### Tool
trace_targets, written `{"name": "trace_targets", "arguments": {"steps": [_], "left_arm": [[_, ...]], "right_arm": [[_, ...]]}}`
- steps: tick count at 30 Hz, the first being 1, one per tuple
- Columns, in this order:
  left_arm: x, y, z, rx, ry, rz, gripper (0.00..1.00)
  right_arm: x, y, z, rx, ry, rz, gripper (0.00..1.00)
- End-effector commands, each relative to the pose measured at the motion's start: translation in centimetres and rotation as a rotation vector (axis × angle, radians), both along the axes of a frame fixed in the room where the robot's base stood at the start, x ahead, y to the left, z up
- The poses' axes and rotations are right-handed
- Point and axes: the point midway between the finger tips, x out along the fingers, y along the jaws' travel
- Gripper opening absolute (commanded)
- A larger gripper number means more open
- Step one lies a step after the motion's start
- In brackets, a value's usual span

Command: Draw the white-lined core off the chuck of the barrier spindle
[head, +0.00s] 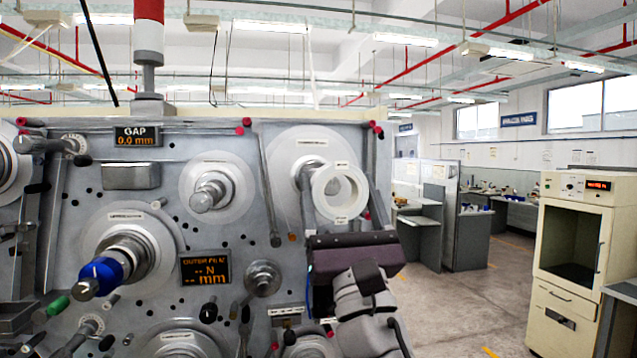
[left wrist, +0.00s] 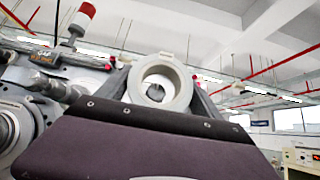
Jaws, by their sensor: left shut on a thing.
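The white-lined core (head: 319,196) is a thick pale ring with a white bore. My left gripper (head: 341,195) is shut on it, one finger at each side. The core also shows between the fingers in the left wrist view (left wrist: 184,80). Behind it in the head view is the upper right spindle's pale disc (head: 287,147) with a grey chuck (head: 303,180), partly hidden by the core and a finger. The core stands to the right of this chuck in the picture. In the left wrist view a dark grey round part shows through the bore. My right gripper is out of view.
Displays (head: 138,135) and small knobs dot the panel. Open floor (head: 455,310) lies right, before a cream cabinet (head: 565,330).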

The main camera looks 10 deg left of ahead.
Motion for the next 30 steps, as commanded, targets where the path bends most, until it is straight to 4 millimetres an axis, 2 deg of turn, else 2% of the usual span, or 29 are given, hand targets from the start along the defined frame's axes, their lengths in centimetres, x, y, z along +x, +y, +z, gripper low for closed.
{"name": "trace_targets", "arguments": {"steps": [8, 30], "left_arm": [[-0.5, -0.3, -0.1, -0.001, -0.001, -0.003, 0.11], [-7.3, -3.1, -0.1, -0.001, -0.003, -0.004, 0.11]], "right_arm": [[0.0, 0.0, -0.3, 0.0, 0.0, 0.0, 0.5], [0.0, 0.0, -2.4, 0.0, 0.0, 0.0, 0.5]]}}
